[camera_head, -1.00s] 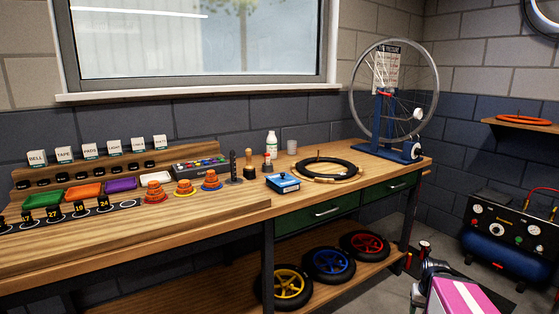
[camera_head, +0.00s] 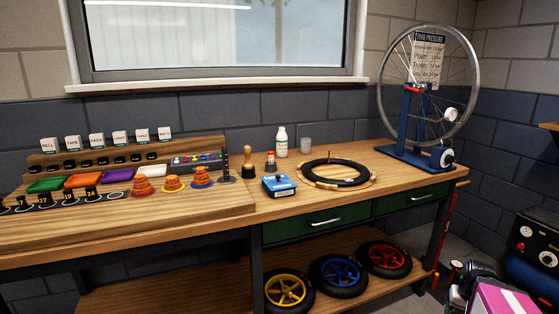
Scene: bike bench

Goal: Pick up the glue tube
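I cannot make out a thing that is surely the glue tube. A small red-capped item (camera_head: 270,162) stands upright on the workbench (camera_head: 225,214), behind a blue box (camera_head: 280,186), and is too small to identify. A white bottle with a green label (camera_head: 281,142) stands behind it, close to the wall. No gripper fingers show in this view, so whether my gripper is open or shut is hidden.
A wooden-handled tool (camera_head: 248,160) stands left of the red-capped item. A tyre (camera_head: 338,173) lies to the right, before a wheel stand (camera_head: 418,158). Orange cones (camera_head: 143,185) and trays stand left. A pink-and-white shape (camera_head: 500,298) fills the lower right.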

